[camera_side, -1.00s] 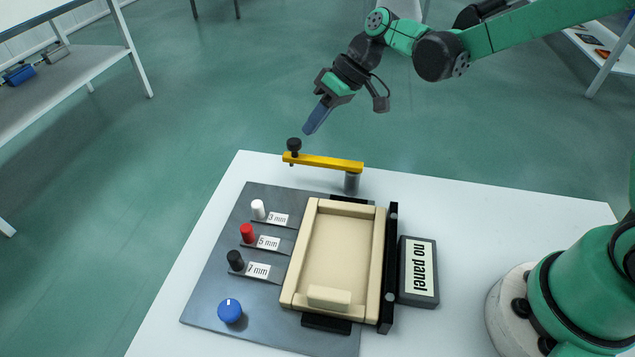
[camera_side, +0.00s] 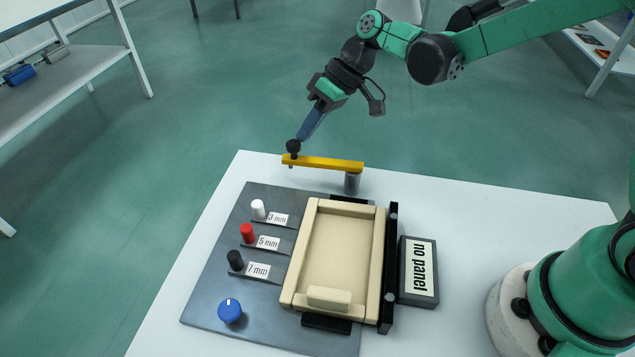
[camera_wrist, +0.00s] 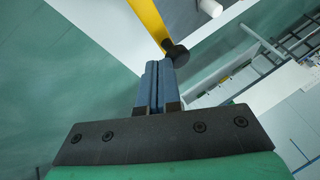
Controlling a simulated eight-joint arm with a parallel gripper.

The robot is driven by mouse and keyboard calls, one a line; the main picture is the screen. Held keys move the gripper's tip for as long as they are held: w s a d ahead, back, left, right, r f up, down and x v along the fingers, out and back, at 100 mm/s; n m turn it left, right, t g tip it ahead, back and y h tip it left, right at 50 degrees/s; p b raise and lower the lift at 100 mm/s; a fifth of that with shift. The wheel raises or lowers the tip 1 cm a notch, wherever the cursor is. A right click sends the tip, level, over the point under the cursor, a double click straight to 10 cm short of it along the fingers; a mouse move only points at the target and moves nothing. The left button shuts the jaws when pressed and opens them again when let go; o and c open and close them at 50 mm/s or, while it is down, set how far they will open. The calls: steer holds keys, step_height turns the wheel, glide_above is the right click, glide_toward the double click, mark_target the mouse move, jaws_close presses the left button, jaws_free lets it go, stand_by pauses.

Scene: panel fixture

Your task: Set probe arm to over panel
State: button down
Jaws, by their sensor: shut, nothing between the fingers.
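The yellow probe arm (camera_side: 325,163) is a flat bar on a grey post (camera_side: 352,184) behind the panel fixture. It points left, off the back of the cream tray (camera_side: 383,255). A black knob (camera_side: 293,147) stands on its free left end. My gripper (camera_side: 299,138) is shut and empty, with its blue fingertips at the knob. In the wrist view, the shut fingers (camera_wrist: 160,65) reach up beside the black knob (camera_wrist: 176,53) and the yellow bar (camera_wrist: 149,18). I cannot tell whether they touch the knob.
A grey base plate (camera_side: 205,290) holds white, red and black pegs labelled 3, 5 and 7 mm, and a blue dial (camera_side: 229,310). A sign (camera_side: 420,270) right of the tray reads "no panel".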

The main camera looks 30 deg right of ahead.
steer(key=shift+a, duration=0.1)
steer(key=s+a+n+g, duration=0.1)
steer(key=n, duration=0.1)
steer(key=shift+a+n+g, duration=0.2)
steer(key=shift+n+g, duration=0.1)
steer(key=shift+n, duration=0.1)
steer(key=s, duration=0.1)
steer(key=s+a+n+g, duration=0.1)
steer(key=s, duration=0.1)
steer(key=s+a+n, duration=0.1)
steer(key=s, duration=0.1)
steer(key=shift+s+a+g, duration=0.1)
steer(key=shift+a+g, duration=0.05)
steer(key=shift+g, duration=0.15)
steer(key=shift+s, duration=1.15)
steer(key=shift+s+d, duration=0.4)
steer(key=shift+s, duration=0.45)
